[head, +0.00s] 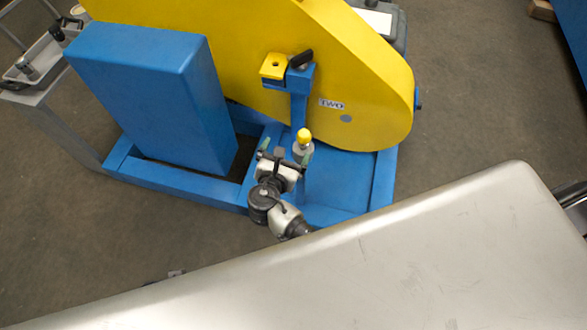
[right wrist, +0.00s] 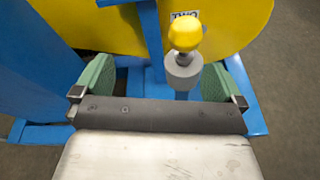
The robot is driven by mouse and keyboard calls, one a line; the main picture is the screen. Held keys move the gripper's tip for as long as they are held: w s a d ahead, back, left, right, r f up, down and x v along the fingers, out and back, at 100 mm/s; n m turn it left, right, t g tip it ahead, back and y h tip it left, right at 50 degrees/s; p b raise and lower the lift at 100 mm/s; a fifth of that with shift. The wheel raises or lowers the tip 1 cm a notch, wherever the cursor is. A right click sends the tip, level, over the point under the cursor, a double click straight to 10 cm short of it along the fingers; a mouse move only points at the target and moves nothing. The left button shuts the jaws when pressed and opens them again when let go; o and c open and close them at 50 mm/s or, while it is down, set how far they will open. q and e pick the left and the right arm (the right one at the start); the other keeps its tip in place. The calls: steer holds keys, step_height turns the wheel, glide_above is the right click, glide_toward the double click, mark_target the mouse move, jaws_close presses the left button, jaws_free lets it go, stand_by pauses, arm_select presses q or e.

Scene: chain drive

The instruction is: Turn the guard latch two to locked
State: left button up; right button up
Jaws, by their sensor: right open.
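The yellow guard (head: 350,75) carries a label reading TWO (head: 332,104), which also shows in the right wrist view (right wrist: 184,16). Beside the label a blue post (head: 298,105) holds a black lever (head: 301,59) next to a yellow plate with a hole (head: 273,66). The lever looks tilted; its locked or unlocked state cannot be told. Below stands a yellow knob (head: 304,135) on a grey cylinder (right wrist: 183,71). My right gripper (head: 284,156) is open and empty. In the right wrist view the knob and cylinder appear beyond and between its green-padded fingers (right wrist: 166,82), nearer the right one. My left gripper is out of view.
A blue box housing (head: 145,90) stands left of my right gripper on the blue base frame (head: 180,182). A grey side table with a tray (head: 40,60) is at far left. Open floor (head: 480,90) lies to the right of the guard.

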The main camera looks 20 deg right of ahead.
steer(key=shift+s+d+f+m+g+y, duration=0.15)
steer(key=shift+s+d+f+m+g, duration=0.2)
steer(key=shift+f, duration=0.55)
steer(key=shift+s+d+f+m+g+y, duration=0.25)
steer(key=shift+s+f+m, duration=0.2)
steer(key=shift+f, duration=0.4)
steer(key=shift+s+d+f+m+g+y, duration=0.15)
steer(key=shift+s+f+m+g, duration=0.3)
steer(key=shift+f, duration=0.45)
steer(key=shift+w, duration=0.1)
